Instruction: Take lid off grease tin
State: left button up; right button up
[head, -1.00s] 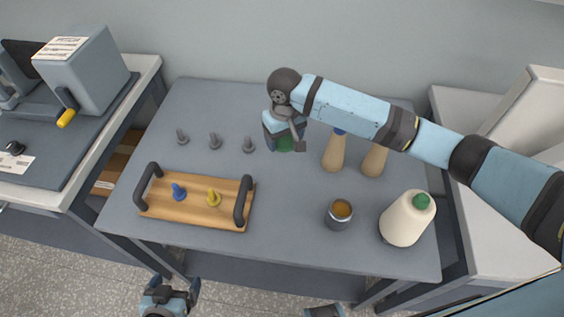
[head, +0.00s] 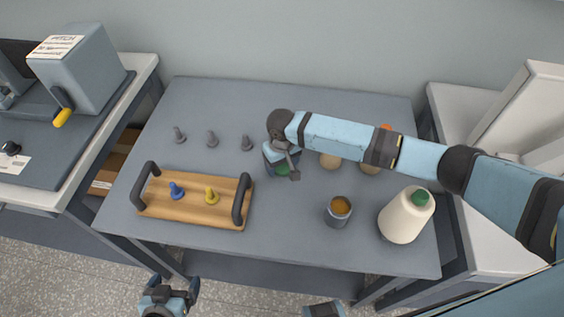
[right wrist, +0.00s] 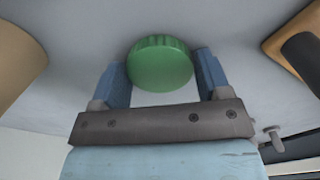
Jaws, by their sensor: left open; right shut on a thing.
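The grease tin (head: 337,214) is a small dark grey can at the front right of the table. Its top is open and brown-orange grease shows inside. My right gripper (head: 284,167) is left of and behind the tin, apart from it. It is shut on a green round lid (head: 283,170), which also shows between the fingers in the right wrist view (right wrist: 160,64). I cannot tell whether the lid touches the table. My left gripper (head: 175,284) is open and empty, in front of the table's front edge.
A wooden tray (head: 227,218) with dark handles holds a blue and a yellow peg.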

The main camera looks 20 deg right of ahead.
jog(key=shift+f, duration=0.15)
jog(key=o, duration=1)
notch_tip(320, 180, up, 12)
jog(key=shift+r, duration=0.2)
